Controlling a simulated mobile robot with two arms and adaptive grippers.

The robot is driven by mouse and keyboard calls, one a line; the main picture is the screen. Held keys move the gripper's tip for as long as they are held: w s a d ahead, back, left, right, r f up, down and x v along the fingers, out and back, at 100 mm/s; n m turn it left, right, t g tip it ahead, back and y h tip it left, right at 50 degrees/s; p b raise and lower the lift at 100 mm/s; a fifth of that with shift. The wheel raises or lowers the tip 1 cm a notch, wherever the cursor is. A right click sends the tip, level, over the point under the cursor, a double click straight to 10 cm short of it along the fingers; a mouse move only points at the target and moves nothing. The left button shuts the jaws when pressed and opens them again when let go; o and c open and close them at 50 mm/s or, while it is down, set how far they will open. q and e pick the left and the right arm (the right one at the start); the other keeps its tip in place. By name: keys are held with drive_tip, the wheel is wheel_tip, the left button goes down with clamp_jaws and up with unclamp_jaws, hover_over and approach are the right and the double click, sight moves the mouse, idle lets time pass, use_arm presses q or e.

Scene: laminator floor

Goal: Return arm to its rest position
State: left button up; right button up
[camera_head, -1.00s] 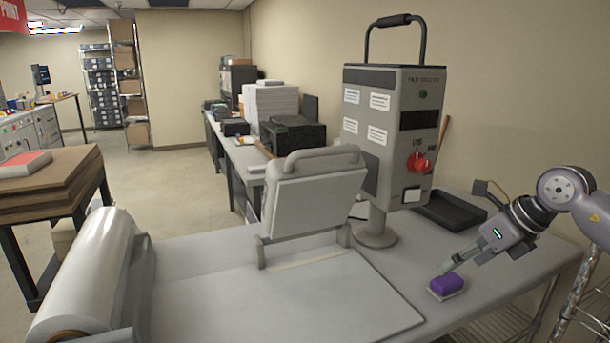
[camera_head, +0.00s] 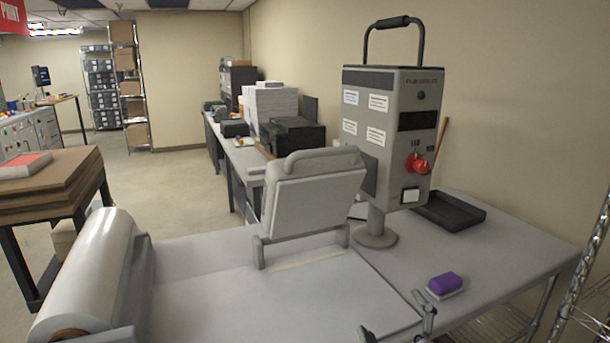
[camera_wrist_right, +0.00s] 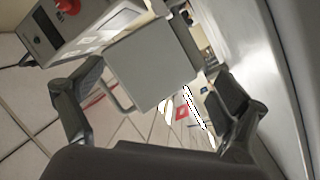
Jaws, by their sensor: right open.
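My right gripper (camera_head: 392,316) shows at the bottom edge of the head view, with only its two finger ends in sight. It is open, with nothing between the fingers. In the right wrist view my right gripper (camera_wrist_right: 160,88) has its fingers spread wide. The rest of the right arm is out of the head view. A purple block with a pale underside (camera_head: 445,284) lies on the grey table (camera_head: 510,255), to the right of the fingers and apart from them. My left gripper is not in view.
A grey machine with a red knob (camera_head: 405,125) stands on the table behind an upright padded panel (camera_head: 313,197). A black tray (camera_head: 450,211) lies at the back right. A clear film roll (camera_head: 85,275) is at the left. A wire rack post (camera_head: 583,262) stands at the right edge.

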drive_tip(key=s+d+f+m+g+h, duration=0.35)
drive_tip(key=s+f+m+g, duration=0.3)
drive_tip(key=s+f, duration=0.7)
drive_tip(key=s+f+m+g+y, duration=0.2)
drive_tip(key=s+f+g, duration=0.7)
drive_tip(key=s, duration=0.6)
drive_tip(key=s+d+f+b+x, duration=0.1)
drive_tip(key=s+b+x, duration=0.25)
drive_tip(key=x, duration=1.15)
drive_tip(key=s+d+f+b+x, duration=0.15)
drive_tip(key=s+x, duration=0.25)
drive_tip(key=x, duration=1.1)
drive_tip(key=s+d+f+b, duration=0.1)
drive_tip(key=s+f+b, duration=0.1)
drive_tip(key=s+f, duration=0.6)
drive_tip(key=s+d+f+g+b, duration=0.1)
drive_tip(key=s+d+f+b, duration=0.1)
drive_tip(key=s+f, duration=0.6)
wheel_tip(320, 180, down, 5)
drive_tip(key=shift+s+f+n+h+b, duration=0.15)
drive_tip(key=shift+s+n+h+b, duration=0.2)
drive_tip(key=shift+b, duration=0.2)
